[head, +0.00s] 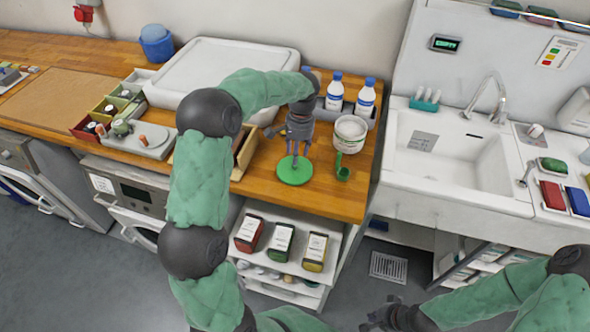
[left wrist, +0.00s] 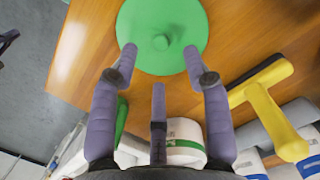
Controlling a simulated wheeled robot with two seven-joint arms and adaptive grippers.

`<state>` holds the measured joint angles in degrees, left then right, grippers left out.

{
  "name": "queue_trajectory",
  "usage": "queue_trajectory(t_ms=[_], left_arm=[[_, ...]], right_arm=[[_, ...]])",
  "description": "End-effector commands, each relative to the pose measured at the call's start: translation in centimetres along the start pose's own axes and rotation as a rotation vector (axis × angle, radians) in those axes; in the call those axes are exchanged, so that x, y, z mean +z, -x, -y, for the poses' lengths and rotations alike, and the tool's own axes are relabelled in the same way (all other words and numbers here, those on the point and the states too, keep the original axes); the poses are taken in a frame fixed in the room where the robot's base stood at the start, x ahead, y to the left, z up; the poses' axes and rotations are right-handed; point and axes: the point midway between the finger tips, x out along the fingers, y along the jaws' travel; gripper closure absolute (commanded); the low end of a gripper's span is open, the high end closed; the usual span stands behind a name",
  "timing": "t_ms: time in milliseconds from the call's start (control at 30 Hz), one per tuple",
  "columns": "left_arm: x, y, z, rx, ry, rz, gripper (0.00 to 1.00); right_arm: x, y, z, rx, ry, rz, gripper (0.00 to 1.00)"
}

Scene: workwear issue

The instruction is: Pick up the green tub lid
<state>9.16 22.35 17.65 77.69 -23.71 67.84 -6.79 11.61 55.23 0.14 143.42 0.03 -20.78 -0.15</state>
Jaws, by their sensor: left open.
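The green tub lid (head: 294,170) is a flat round disc lying on the wooden counter (head: 330,196).
A white tub (head: 350,131) stands right of the lid, with a green scoop (head: 342,172) beside it. White bottles (head: 366,97) with blue caps stand behind. A wooden tray (head: 246,155) is left of the lid. A yellow tool (left wrist: 268,100) shows in the left wrist view.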

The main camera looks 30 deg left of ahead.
Motion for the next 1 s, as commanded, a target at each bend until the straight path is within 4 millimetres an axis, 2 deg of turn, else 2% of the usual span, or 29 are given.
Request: queue_trajectory(t_ms=[400, 667, 833, 1000], left_arm=[[0.1, -4.8, 0.2, 0.000, -0.001, 0.002, 0.52], [0.1, -5.0, 0.2, 0.000, -0.001, 0.000, 0.52], [0.1, -5.0, 0.2, 0.000, -0.001, 0.000, 1.00], [0.1, -5.0, 0.2, 0.000, -0.001, 0.000, 1.00]], right_arm=[[-0.1, -1.6, -0.6, 0.000, 0.000, 0.000, 1.00], [-0.1, -1.5, -0.5, 0.000, 0.000, 0.000, 1.00], [-0.1, -1.5, -0.5, 0.000, 0.000, 0.000, 1.00], [-0.1, -1.5, -0.5, 0.000, 0.000, 0.000, 1.00]])
